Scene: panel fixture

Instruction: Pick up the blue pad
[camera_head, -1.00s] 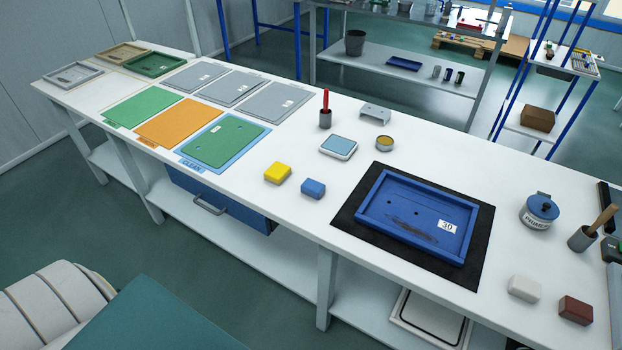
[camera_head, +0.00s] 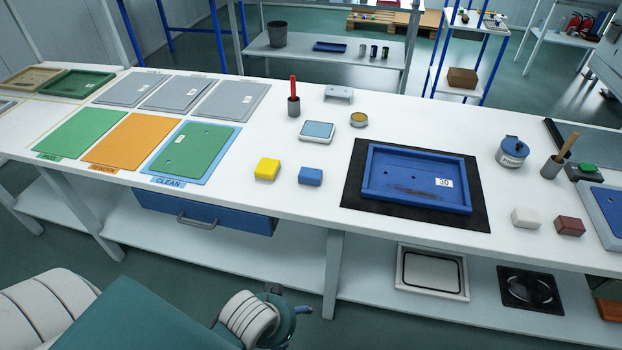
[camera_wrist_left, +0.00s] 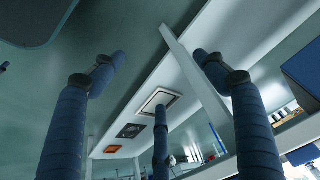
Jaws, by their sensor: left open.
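The blue pad (camera_head: 310,176) is a small block lying on the white worktop near its front edge, just right of the yellow pad (camera_head: 267,169). My left gripper (camera_head: 301,313) shows at the bottom of the head view, in front of the table and lower in the picture than the blue pad, well apart from it. In the left wrist view its blue fingers (camera_wrist_left: 159,78) are spread with nothing between them. The blue pad cannot be made out in that view. My right gripper is not in view.
A blue panel (camera_head: 415,182) lies on a black mat (camera_head: 352,188) right of the pads. A blue drawer (camera_head: 246,220) sits under the worktop (camera_head: 225,186). White and brown blocks lie at right.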

